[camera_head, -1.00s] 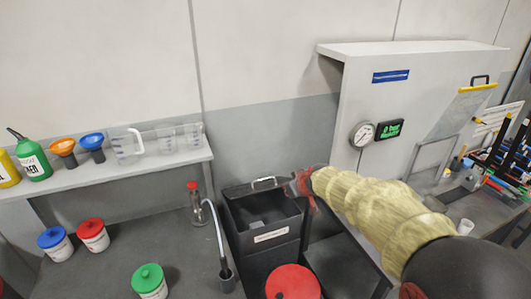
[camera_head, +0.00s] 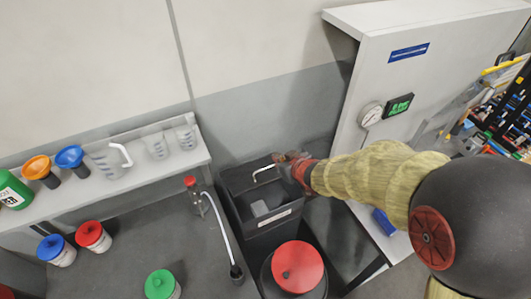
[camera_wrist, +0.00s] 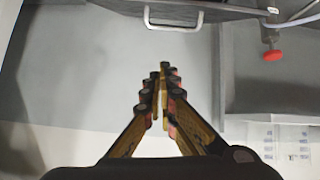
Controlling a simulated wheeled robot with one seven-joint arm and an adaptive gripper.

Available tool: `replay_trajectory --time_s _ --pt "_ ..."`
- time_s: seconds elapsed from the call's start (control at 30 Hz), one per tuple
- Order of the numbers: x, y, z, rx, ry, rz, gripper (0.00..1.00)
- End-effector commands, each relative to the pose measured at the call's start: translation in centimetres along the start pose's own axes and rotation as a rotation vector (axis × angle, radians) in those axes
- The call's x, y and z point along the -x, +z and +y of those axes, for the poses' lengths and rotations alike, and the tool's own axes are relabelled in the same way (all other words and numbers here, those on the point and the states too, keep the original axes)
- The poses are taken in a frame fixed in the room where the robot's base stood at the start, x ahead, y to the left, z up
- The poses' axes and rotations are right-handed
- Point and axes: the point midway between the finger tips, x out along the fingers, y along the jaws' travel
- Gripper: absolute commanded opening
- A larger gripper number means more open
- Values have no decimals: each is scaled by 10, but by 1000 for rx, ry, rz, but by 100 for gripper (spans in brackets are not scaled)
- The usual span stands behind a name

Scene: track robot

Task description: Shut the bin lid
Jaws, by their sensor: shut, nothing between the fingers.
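The dark grey bin (camera_head: 246,222) stands between the grey bench and the white cabinet, with a pale label on its front. Its top is open and a grey item shows inside. The lid (camera_head: 240,177) is raised at the back, with a light bar handle (camera_head: 265,171). My gripper (camera_head: 283,158) is at the lid's upper right, close to the handle; I cannot tell whether it touches. In the wrist view, my gripper (camera_wrist: 161,75) has its fingers together and empty. The lid's edge and handle (camera_wrist: 173,26) show beyond the fingertips, apart from them in the picture.
A round container with a red lid (camera_head: 297,267) stands in front of the bin. The white cabinet (camera_head: 385,90) stands close on the right.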

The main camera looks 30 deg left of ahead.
Motion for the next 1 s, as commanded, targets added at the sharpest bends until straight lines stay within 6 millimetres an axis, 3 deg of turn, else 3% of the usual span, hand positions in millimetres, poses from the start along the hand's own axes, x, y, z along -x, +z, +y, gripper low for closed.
replay_trajectory --time_s 0.37,0.9,1.0 --pt "-8 -11 -6 -136 -25 35 0" --pt "-103 -14 -8 -136 -24 34 0" --pt "-105 3 -10 -137 -23 33 0"
